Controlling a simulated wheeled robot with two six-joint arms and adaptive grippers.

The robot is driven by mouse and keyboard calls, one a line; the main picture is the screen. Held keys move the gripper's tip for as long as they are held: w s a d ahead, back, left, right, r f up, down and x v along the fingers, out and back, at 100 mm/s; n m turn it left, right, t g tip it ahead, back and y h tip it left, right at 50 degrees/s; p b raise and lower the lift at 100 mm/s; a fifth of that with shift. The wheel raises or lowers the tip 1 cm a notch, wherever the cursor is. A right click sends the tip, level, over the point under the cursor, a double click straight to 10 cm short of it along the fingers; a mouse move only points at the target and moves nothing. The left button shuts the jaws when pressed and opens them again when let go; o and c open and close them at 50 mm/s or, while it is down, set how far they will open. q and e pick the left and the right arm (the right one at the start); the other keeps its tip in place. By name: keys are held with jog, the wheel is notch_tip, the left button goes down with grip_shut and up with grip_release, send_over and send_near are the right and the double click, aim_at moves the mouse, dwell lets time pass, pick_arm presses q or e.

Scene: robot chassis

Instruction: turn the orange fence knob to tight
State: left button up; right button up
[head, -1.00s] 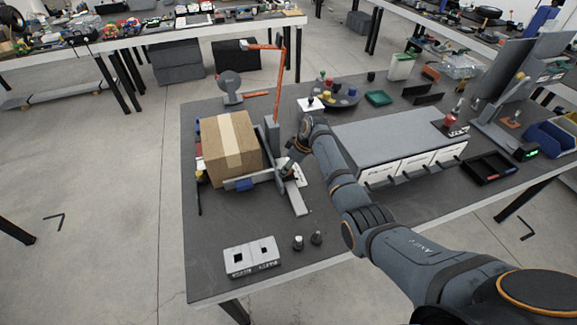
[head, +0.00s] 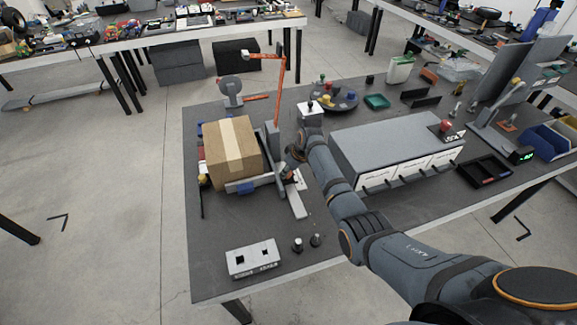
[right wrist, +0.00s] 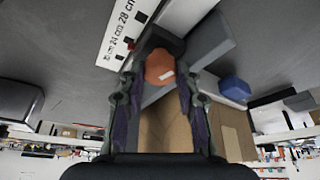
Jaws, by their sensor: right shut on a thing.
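The orange fence knob (right wrist: 159,65), with a small white mark on its face, shows in the right wrist view. My right gripper (right wrist: 160,80) has its two fingers on either side of the knob and is shut on it. In the head view my right gripper (head: 288,172) is at the right end of the grey fence (head: 255,183), beside the cardboard box (head: 228,150). The knob is hidden there by my wrist. A white ruler with cm marks (right wrist: 130,28) runs next to the knob. My left gripper is not in view.
A grey drawer cabinet (head: 395,145) is right of my arm. An orange upright post (head: 281,95) rises behind the fence.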

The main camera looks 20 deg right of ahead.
jog(key=m+p, duration=0.1)
jog(key=m+h+p, duration=0.1)
jog(key=m, duration=0.1)
jog(key=shift+s+a+r+m+p, duration=0.1)
jog(key=shift+a+r+m+p, duration=0.05)
jog(key=shift+m+p, duration=0.2)
jog(key=shift+m+t+h+p, duration=0.3)
jog(key=shift+m+h+p, duration=0.3)
jog(key=shift+m, duration=0.65)
jog(key=shift+a+m+h, duration=0.1)
jog(key=shift+m+h, duration=0.3)
jog(key=shift+m, duration=0.2)
jog(key=o, duration=1.1)
jog(key=shift+w, duration=0.2)
jog(key=shift+o, duration=0.2)
jog(key=shift+s, duration=0.2)
